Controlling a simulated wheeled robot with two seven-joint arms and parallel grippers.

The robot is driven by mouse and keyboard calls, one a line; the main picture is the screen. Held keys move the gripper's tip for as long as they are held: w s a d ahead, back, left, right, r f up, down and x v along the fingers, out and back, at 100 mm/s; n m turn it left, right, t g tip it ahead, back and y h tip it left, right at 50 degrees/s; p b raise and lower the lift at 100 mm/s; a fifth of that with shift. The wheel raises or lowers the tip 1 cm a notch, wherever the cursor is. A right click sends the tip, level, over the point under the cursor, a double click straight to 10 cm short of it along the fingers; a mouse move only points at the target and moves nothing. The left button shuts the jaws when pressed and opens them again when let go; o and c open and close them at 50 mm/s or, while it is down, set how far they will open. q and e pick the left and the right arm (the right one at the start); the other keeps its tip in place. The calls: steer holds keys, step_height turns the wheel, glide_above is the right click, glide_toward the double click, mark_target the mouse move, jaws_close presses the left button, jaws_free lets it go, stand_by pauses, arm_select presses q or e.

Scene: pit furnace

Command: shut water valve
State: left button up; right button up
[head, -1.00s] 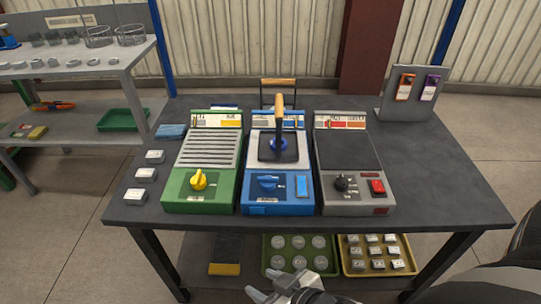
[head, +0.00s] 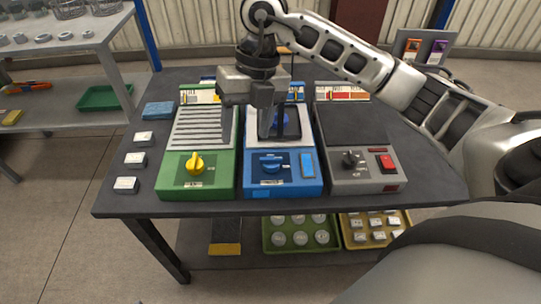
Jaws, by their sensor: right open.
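The blue unit (head: 250,188) stands in the middle of three units on the dark table. A blue valve knob (head: 271,163) is on its front panel, with its grip lying roughly sideways. I take this as the water valve; the small lettering is unreadable. My left gripper is not in view.
The green unit (head: 170,185) with a yellow knob (head: 195,162) is at left. The grey unit (head: 340,183) with a black knob (head: 352,158) and red switch (head: 386,162) is at right. Small blocks (head: 135,160) lie at the table's left. Trays (head: 300,248) are below.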

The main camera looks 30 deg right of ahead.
mark_target(270, 157)
steer(key=w+d+r+m+h, duration=0.1)
steer(key=d+r+m+h, duration=0.15)
steer(key=d, duration=0.35)
steer(key=shift+n+t+h, duration=0.25)
steer(key=shift+n+t, duration=0.05)
steer(key=shift+n, duration=0.15)
steer(key=f, duration=1.6)
steer(key=shift+w, duration=0.2)
steer(key=c, duration=0.7)
